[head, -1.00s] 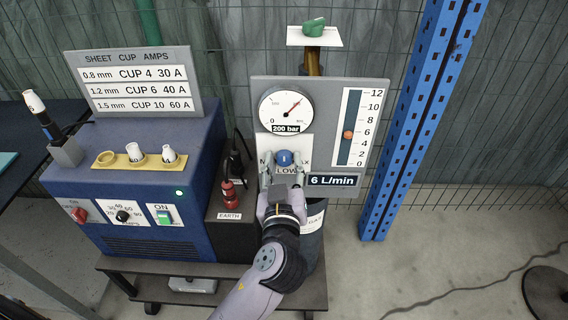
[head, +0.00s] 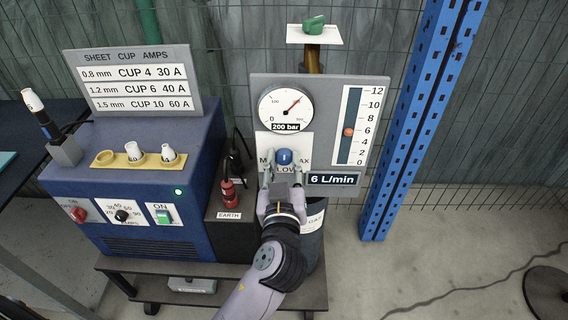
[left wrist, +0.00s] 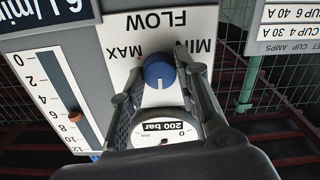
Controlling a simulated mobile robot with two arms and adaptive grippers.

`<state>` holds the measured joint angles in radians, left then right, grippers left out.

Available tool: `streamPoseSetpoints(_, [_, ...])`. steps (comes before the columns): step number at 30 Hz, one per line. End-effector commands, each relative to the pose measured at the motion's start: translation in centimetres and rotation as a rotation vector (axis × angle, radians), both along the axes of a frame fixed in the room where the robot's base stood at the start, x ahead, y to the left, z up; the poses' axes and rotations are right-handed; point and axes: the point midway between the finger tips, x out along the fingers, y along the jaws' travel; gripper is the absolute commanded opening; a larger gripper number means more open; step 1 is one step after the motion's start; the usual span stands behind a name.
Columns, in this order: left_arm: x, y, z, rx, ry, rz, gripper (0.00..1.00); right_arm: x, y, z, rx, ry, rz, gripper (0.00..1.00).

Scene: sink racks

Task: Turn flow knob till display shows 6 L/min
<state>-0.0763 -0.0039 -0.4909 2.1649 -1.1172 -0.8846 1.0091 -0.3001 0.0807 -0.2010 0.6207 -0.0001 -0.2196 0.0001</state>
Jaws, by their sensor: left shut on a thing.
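The blue flow knob (head: 284,157) sits on a white MIN/MAX FLOW plate on the grey panel (head: 335,100). My left gripper (head: 283,167) is shut on it, one finger on each side. The display (head: 333,179) reads 6 L/min. The orange float (head: 348,132) stands by the 6 on the flow scale (head: 357,127). My right gripper is not in view.
The round gauge (head: 285,109), labelled 200 bar, is just above the knob. A blue welding box (head: 150,225) with switches stands at left, a red EARTH clamp (head: 229,192) beside it. A blue perforated post (head: 410,125) rises at right.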

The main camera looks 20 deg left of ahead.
Motion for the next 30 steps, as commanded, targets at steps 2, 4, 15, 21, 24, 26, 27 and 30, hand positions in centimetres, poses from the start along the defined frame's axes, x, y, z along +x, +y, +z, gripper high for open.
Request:
streamPoseSetpoints(2, [0.0,0.0,0.1,0.001,-0.002,0.000,0.01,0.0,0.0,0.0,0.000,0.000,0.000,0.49])
streamPoseSetpoints(4, [0.0,0.0,0.1,0.001,-0.002,0.000,0.33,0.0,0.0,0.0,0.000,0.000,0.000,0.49])
streamPoseSetpoints(15, [0.0,0.0,0.1,0.000,-0.001,0.000,0.49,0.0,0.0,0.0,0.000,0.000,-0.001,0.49])
streamPoseSetpoints(21, [-0.2,0.0,0.0,-0.001,0.000,0.000,0.49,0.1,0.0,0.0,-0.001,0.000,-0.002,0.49])
streamPoseSetpoints(24, [-1.0,-0.3,-0.1,-0.002,0.002,0.000,0.49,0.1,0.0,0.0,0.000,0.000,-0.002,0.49])
streamPoseSetpoints(26, [-1.8,-0.5,-0.1,-0.002,0.001,0.000,0.49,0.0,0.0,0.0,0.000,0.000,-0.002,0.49])
streamPoseSetpoints(27, [-2.4,-0.7,-0.1,-0.003,0.003,-0.002,0.49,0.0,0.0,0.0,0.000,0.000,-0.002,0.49])
streamPoseSetpoints(30, [-4.0,-1.2,-0.1,-0.002,0.002,-0.001,0.49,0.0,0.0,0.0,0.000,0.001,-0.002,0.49])
